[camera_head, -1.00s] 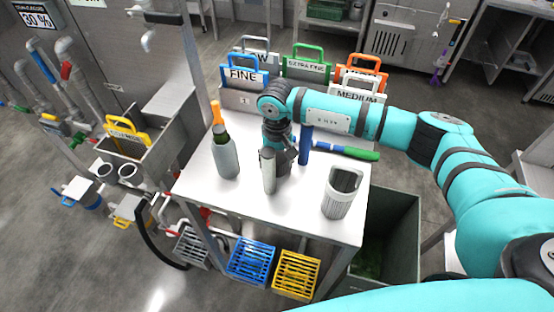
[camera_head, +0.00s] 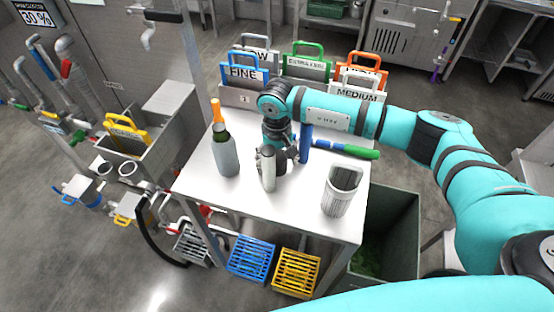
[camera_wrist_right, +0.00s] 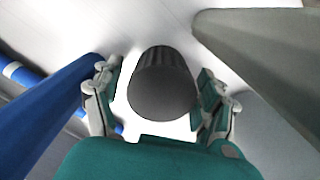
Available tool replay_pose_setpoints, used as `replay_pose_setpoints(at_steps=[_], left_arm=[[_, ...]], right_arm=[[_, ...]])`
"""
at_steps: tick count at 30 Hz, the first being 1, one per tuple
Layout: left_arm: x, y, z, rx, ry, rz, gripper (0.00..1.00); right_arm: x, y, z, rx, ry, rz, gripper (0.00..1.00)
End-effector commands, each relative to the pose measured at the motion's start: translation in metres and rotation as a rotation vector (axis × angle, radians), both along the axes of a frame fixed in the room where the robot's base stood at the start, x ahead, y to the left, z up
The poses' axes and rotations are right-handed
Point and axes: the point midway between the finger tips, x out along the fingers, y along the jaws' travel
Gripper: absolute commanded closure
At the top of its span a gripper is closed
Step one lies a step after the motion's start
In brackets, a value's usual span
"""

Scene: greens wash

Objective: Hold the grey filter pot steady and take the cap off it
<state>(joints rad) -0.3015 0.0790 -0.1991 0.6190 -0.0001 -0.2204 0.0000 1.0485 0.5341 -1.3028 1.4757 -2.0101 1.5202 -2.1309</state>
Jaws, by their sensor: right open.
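My right gripper (camera_head: 278,158) points down over the white table, behind a slim grey cylinder (camera_head: 268,170) and beside an upright blue cylinder (camera_head: 305,145). In the right wrist view the gripper (camera_wrist_right: 160,100) is open. Its fingers stand on either side of a dark grey round piece with a ribbed side (camera_wrist_right: 160,85), which looks like the cap of the grey filter pot. A gap shows on both sides of it. In the head view the gripper and the slim cylinder mostly hide this piece and any pot body below. My left gripper is not in view.
A ribbed pale grey container (camera_head: 341,192) stands at the right. A green-and-blue handled tool (camera_head: 358,152) lies behind. Labelled holders (camera_head: 243,75) line the back edge. The front middle is clear.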

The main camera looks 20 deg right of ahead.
Motion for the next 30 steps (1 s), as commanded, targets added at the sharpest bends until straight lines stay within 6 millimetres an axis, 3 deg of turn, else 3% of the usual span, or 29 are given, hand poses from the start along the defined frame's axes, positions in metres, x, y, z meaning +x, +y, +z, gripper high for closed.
replay_pose_setpoints(at_steps=[15, 21, 30], left_arm=[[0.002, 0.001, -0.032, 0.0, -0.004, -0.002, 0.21], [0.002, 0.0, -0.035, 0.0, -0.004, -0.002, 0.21], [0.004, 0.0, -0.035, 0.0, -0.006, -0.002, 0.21]], right_arm=[[0.002, 0.001, 0.1, 0.001, -0.005, 0.001, 0.25], [0.001, 0.001, 0.118, 0.001, -0.002, 0.001, 0.25], [0.001, 0.001, 0.12, 0.001, 0.0, 0.001, 0.25]])
